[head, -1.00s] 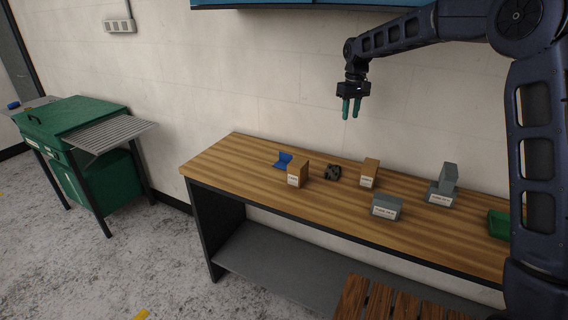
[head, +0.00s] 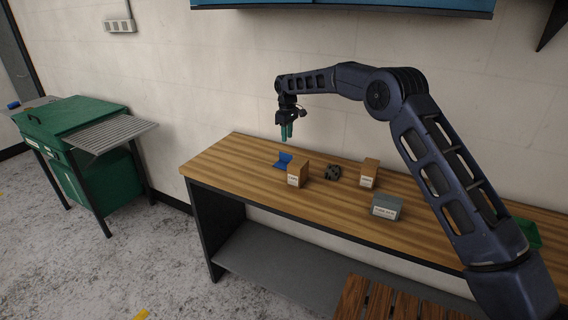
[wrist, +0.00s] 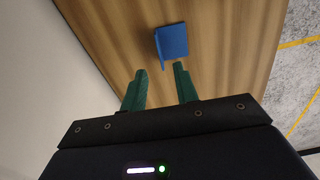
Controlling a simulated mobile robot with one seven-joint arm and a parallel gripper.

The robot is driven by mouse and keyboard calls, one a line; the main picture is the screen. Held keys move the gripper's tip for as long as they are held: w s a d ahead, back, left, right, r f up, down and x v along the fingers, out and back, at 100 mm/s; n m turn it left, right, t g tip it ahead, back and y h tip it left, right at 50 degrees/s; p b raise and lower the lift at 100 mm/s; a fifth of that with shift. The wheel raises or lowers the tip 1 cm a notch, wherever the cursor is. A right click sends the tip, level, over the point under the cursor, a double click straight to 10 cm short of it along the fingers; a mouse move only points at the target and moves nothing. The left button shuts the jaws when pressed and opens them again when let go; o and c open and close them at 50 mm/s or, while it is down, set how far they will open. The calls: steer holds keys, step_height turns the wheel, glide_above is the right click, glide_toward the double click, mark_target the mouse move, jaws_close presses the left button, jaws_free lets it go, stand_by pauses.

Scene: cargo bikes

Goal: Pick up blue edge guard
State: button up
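The blue edge guard (head: 283,161) lies on the wooden workbench (head: 225,158), near its left end, just behind and left of a small cardboard box. It also shows in the wrist view (wrist: 172,42), ahead of my fingertips, with nothing around it on the bare wood. My gripper (head: 287,132) hangs above the bench, a little above the edge guard, with its fingers pointing down. In the wrist view its two green fingers (wrist: 160,68) are apart with nothing between them. The gripper does not touch the guard.
A cardboard box (head: 298,174) stands right beside the guard. Farther right are a dark part (head: 332,173), another cardboard box (head: 369,172) and a grey box (head: 386,206). The wall is close behind the bench. The bench's left end is clear.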

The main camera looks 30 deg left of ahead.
mark_target(287, 154)
steer(key=shift+w+f, duration=0.15)
steer(key=shift+f, duration=5.05)
jaws_close()
